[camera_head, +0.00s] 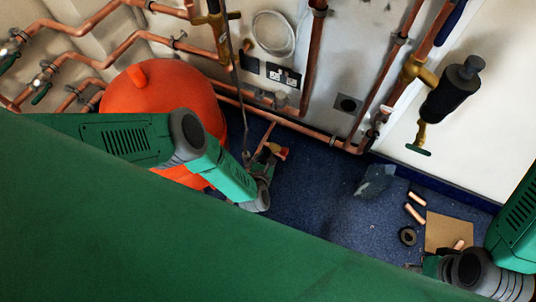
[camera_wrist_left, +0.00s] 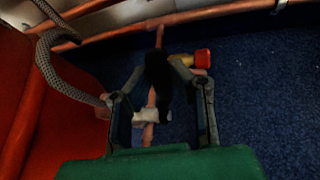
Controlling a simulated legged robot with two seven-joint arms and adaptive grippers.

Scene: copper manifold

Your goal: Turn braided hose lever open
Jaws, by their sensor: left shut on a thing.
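The braided hose (camera_head: 237,85) hangs from the copper pipework down to a low valve beside the orange tank; its grey braid also shows at the left of the left wrist view (camera_wrist_left: 58,72). The valve has a red end (camera_wrist_left: 202,58) and a brass body. A black lever (camera_wrist_left: 158,82) stands between my left fingers. My left gripper (camera_head: 267,162) is low by the valve, its fingers closed in on the lever from both sides. The gripper hides part of the valve in the head view. My right gripper (camera_head: 428,264) shows only partly at the lower right; its jaws are unclear.
The orange tank (camera_head: 165,85) stands close to the left arm. Copper pipes (camera_head: 315,60) run along the wall. A valve with a green handle (camera_head: 418,150) hangs at the right. Copper offcuts (camera_head: 415,213), a black ring (camera_head: 408,236) and a brown board (camera_head: 445,232) lie on the blue floor.

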